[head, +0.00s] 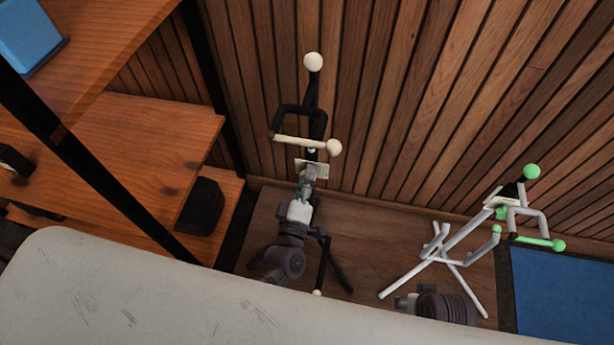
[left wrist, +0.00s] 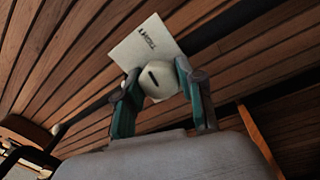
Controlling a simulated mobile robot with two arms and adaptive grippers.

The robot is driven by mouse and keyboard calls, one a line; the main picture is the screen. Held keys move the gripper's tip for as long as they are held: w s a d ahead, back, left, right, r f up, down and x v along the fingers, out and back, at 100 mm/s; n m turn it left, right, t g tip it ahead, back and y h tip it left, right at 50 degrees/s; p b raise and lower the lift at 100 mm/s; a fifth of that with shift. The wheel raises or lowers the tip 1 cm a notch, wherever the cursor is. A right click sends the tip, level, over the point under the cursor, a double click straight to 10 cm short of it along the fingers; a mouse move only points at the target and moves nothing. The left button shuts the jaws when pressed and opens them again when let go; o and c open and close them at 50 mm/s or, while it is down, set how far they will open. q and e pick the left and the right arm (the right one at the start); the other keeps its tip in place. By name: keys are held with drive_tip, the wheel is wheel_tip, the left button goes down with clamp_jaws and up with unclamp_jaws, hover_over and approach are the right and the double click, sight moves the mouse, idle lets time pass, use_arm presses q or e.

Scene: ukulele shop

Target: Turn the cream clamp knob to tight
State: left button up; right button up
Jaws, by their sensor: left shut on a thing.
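The cream clamp knob (left wrist: 160,81) shows in the left wrist view as a round, pale knob with a short dark mark on its face. It sits in front of a cream plate (left wrist: 139,45) with small dark lettering that I cannot read surely. My left gripper (left wrist: 158,90) has one green finger on each side of the knob and is shut on it. In the head view, my left gripper (head: 307,187) reaches up to the plate (head: 318,169) on a black stand (head: 313,95) with cream ball ends. The knob is hidden there by the gripper.
A white stand (head: 440,245) with green ball ends is at the right, by a blue mat (head: 560,290). A slatted wood wall (head: 400,90) rises behind both stands. Wooden shelves (head: 130,145) are at the left.

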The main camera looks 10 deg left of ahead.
use_arm(q)
drive_tip(key=o, duration=1.2)
drive_tip(key=shift+c, duration=0.2)
drive_tip(key=shift+s, duration=0.15)
drive_tip(key=s+f, duration=0.1)
drive_tip(key=s, duration=1)
drive_tip(key=shift+s+f, duration=0.2)
drive_tip(key=shift+s, duration=0.15)
